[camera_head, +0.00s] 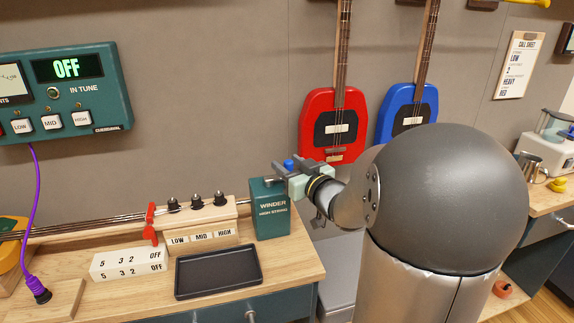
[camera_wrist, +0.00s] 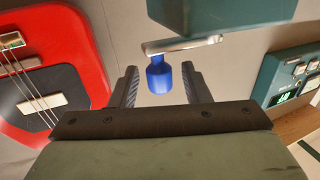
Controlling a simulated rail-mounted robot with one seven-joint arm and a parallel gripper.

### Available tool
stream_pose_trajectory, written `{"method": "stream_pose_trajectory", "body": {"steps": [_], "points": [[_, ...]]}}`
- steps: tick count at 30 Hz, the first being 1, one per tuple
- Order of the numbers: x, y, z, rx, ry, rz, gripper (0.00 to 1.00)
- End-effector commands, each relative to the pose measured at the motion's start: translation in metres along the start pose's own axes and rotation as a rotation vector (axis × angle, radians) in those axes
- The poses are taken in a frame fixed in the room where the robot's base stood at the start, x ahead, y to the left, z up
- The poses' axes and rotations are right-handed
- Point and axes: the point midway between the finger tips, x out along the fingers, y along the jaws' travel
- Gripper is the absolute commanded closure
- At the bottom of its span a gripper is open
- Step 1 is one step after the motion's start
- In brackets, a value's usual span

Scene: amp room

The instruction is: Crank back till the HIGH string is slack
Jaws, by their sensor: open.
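The teal winder box (camera_head: 270,208), labelled "WINDER HIGH STRING", stands at the right end of the wooden bench. Its metal crank arm (camera_wrist: 183,45) and blue crank knob (camera_wrist: 158,78) show in the wrist view; the knob also shows in the head view (camera_head: 289,163). My gripper (camera_wrist: 160,76) is open, with the knob between its fingertips and a gap on each side. The strings run along the bench to a wooden block (camera_head: 192,217) labelled LOW, MID and HIGH, with black pegs on top. I cannot tell how tight the HIGH string is.
A teal tuner unit (camera_head: 68,92) on the wall displays "OFF". A black tray (camera_head: 217,271), a white number block (camera_head: 128,263) and a red clip (camera_head: 151,223) are on the bench. Red (camera_head: 333,122) and blue (camera_head: 408,112) guitars hang behind my arm.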

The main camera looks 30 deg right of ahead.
Motion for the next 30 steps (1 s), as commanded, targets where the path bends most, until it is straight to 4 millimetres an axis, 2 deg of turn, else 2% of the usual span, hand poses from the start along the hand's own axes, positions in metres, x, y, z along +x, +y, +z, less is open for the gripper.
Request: {"method": "stream_pose_trajectory", "body": {"steps": [9, 10, 14, 23, 30], "points": [[0.0030, 0.0000, -0.0002, 0.000, 0.000, 0.000, 0.57], [0.0030, 0.0000, -0.0002, 0.000, 0.000, 0.000, 0.63], [0.0028, 0.0000, -0.0002, 0.000, 0.000, 0.000, 0.99], [0.0036, 0.0005, -0.0013, -0.001, 0.000, -0.019, 1.00], [0.0092, 0.0029, -0.0033, 0.001, -0.002, -0.126, 1.00]]}}
